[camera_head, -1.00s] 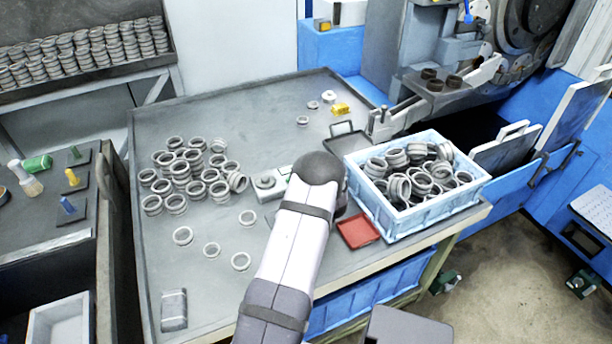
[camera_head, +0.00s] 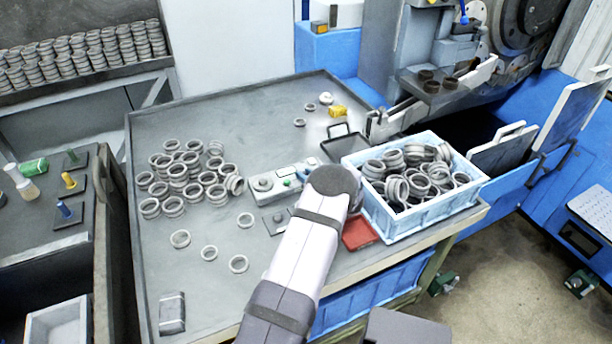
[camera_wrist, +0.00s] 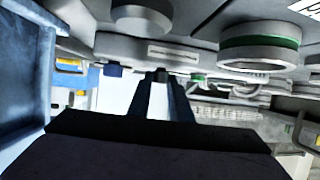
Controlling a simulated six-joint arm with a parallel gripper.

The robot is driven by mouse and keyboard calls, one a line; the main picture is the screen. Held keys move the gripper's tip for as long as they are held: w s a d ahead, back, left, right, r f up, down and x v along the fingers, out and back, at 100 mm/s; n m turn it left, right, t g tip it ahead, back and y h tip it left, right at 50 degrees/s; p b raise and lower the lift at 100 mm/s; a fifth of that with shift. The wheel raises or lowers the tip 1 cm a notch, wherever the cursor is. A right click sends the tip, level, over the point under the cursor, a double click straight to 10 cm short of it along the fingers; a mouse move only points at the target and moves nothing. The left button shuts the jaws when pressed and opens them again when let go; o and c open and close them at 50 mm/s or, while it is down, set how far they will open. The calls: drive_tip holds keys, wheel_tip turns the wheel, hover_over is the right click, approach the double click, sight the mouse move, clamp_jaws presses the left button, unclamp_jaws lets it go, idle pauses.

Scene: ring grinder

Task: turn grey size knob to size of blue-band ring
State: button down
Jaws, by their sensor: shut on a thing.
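A grey cylinder (camera_wrist: 142,18) and a green-banded round part (camera_wrist: 258,52) show nearer the wrist camera. Loose rings (camera_head: 180,239) lie left of my arm. I cannot tell a blue band on any.
A light-blue crate (camera_head: 408,232) of rings stands just right of my arm, with a red tray (camera_head: 359,233) beside it. Stacked rings (camera_head: 190,175) fill the left middle of the bench. A grey block (camera_head: 172,312) lies at the front left.

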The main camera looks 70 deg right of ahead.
drive_tip(key=c, duration=1.6)
unclamp_jaws()
drive_tip(key=shift+r, duration=0.1)
drive_tip(key=shift+b+v, duration=0.35)
drive_tip(key=shift+v, duration=3.25)
